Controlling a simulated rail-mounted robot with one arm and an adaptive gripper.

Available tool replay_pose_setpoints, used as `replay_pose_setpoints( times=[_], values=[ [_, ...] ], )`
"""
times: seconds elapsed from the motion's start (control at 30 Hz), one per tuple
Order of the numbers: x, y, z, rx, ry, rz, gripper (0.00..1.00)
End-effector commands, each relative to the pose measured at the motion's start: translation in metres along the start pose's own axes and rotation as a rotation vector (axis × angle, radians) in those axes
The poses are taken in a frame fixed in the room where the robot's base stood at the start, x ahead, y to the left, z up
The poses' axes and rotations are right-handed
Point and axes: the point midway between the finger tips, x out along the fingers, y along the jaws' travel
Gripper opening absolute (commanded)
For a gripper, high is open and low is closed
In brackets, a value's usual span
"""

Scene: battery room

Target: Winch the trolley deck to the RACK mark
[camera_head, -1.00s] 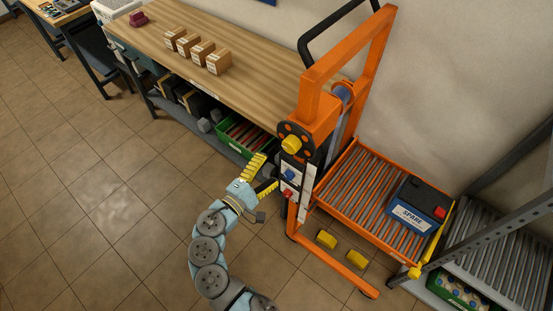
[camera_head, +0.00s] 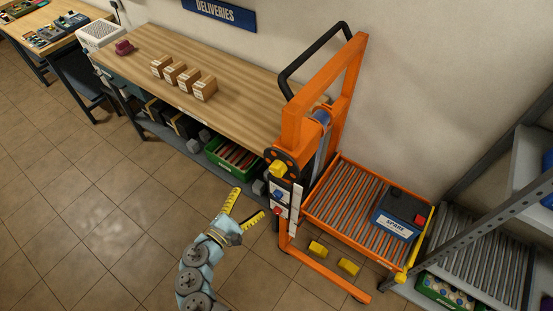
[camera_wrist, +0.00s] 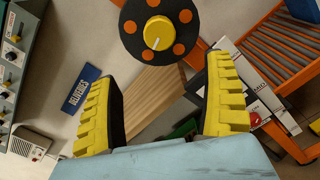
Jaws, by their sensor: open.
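The orange trolley (camera_head: 352,68) stands right of the workbench. Its roller deck (camera_head: 335,205) carries a blue and black battery labelled SPARE (camera_head: 398,215). The winch is a black disc with orange holes and a yellow knob (camera_head: 278,168) on the mast; in the wrist view the disc (camera_wrist: 131,24) is ahead, beyond the fingertips, with its yellow knob (camera_wrist: 159,32) near top centre. Below it is a panel with a blue and a red control (camera_head: 277,195). My gripper (camera_head: 248,208) is open and empty, below and left of the winch, apart from it. The RACK mark cannot be made out.
The wooden workbench (camera_head: 235,110) with several small boxes (camera_head: 182,76) lies left of the trolley. A green crate (camera_head: 228,158) sits on its lower shelf. A grey roller rack (camera_head: 470,250) stands at right. Floor on the left is clear.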

Motion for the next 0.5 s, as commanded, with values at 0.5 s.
replay_pose_setpoints(
  times=[0.5],
  values=[
    [-0.019, -0.001, 0.008, -0.416, -0.011, 0.016, 0.83]
  ],
)
